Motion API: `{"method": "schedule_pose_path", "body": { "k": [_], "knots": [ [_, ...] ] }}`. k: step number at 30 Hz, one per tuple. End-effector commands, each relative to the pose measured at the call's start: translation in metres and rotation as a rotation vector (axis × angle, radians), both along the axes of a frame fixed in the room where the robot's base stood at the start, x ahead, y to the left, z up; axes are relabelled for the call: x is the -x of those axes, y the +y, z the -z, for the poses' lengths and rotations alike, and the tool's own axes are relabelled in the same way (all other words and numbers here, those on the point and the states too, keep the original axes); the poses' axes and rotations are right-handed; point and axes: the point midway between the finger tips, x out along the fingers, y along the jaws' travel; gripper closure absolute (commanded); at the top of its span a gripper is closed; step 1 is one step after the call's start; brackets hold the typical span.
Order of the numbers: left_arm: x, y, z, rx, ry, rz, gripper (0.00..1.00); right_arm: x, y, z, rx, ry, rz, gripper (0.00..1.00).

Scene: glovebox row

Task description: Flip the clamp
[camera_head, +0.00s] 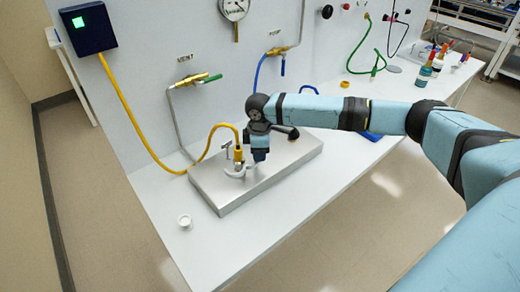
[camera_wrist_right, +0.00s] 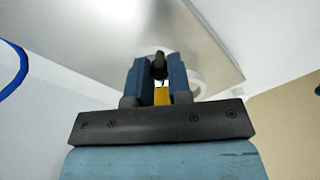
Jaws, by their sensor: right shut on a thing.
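The pale grey clamp (camera_head: 235,173) sits on the metal block at the foot of the yellow hose's brass fitting (camera_head: 238,155). My right gripper (camera_head: 260,156) points down just right of the fitting. In the right wrist view its two blue fingers (camera_wrist_right: 160,80) are closed on a dark, rounded piece (camera_wrist_right: 159,64), which looks like the clamp's handle. A bit of yellow shows between the fingers, and a pale ring (camera_wrist_right: 197,86) shows partly behind the right finger. The wrist hides part of the clamp in the head view. My left gripper is out of view.
The metal block (camera_head: 223,199) lies on a white bench (camera_head: 300,192). The yellow hose (camera_head: 128,115) loops to a dark wall box (camera_head: 88,28). Valves line the panel. Bottles (camera_head: 424,76) stand far right.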

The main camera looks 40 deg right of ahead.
Motion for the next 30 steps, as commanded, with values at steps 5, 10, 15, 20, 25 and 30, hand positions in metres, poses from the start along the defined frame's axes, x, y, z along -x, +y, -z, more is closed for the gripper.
{"method": "schedule_pose_path", "body": {
  "k": [5,10,15,20,25,30],
  "knots": [
    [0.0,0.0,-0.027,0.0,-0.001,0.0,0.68,-0.007,0.0,-0.005,-0.003,0.002,-0.149,1.0],
    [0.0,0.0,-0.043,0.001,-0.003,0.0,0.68,-0.015,0.0,-0.004,-0.002,0.001,-0.31,1.0],
    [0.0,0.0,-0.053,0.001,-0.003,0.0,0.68,-0.023,0.002,-0.003,-0.001,0.0,-0.465,1.0],
    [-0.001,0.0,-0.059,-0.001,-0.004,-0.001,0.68,-0.029,0.004,-0.002,-0.004,-0.001,-0.592,1.0],
    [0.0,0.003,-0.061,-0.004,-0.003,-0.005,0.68,-0.033,0.006,-0.001,-0.001,-0.001,-0.697,1.0],
    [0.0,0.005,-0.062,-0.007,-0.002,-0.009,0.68,-0.036,0.008,-0.001,-0.002,-0.002,-0.766,1.0]
  ]
}}
